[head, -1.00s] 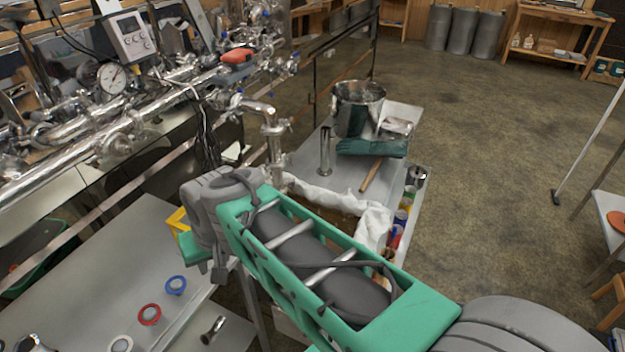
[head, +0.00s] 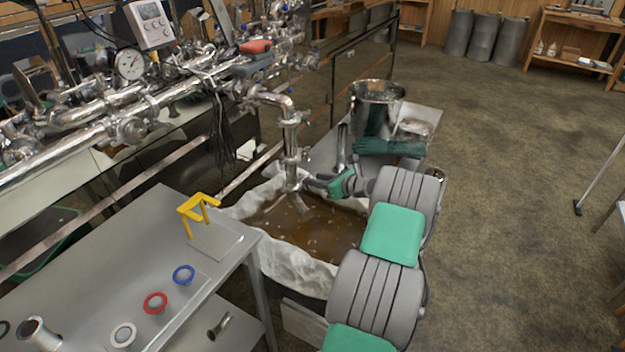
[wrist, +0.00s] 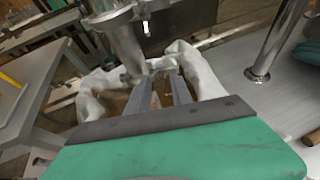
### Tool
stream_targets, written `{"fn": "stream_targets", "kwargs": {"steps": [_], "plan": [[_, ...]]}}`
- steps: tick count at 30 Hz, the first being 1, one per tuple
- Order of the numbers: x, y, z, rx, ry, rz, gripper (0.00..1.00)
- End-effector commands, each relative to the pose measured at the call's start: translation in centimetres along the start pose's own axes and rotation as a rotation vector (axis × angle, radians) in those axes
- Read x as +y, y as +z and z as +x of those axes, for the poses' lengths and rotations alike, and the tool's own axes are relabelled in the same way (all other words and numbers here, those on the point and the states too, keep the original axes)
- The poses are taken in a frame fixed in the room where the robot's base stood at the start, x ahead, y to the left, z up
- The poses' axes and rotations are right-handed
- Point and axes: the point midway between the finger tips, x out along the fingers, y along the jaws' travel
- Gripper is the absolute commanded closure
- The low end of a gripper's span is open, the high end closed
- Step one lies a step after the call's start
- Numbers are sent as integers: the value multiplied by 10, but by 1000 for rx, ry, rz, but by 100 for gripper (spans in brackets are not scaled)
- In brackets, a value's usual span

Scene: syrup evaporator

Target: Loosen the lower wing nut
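The vertical steel pipe (head: 290,135) hangs down over a cloth-lined vat of brown liquid. A clamp (head: 292,157) sits around its lower part. In the wrist view the pipe (wrist: 128,45) is at top centre, with a small bright piece (wrist: 146,27), likely the wing nut, at the clamp's right side. The nut is too small to make out clearly in the head view. My gripper (wrist: 161,88) is open and empty, its two grey fingers apart, below the clamp and close to the pipe's lower end. Contact with the pipe cannot be told.
The cloth-lined vat (head: 262,200) lies below my gripper. A steel table (head: 110,250) at left carries a yellow stand (head: 197,208) and coloured rings. A steel pot (head: 377,105) and green gloves (head: 390,147) stand behind on a bench. Open floor lies at right.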

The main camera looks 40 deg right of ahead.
Motion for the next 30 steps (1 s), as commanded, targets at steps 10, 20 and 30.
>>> {"fn": "stream_targets", "kwargs": {"steps": [10, 20, 30], "plan": [[0, 0, 29, 1, -1, -2, 74], [0, 0, 29, 1, 0, -3, 91], [0, 0, 29, 1, 0, -3, 100]]}}
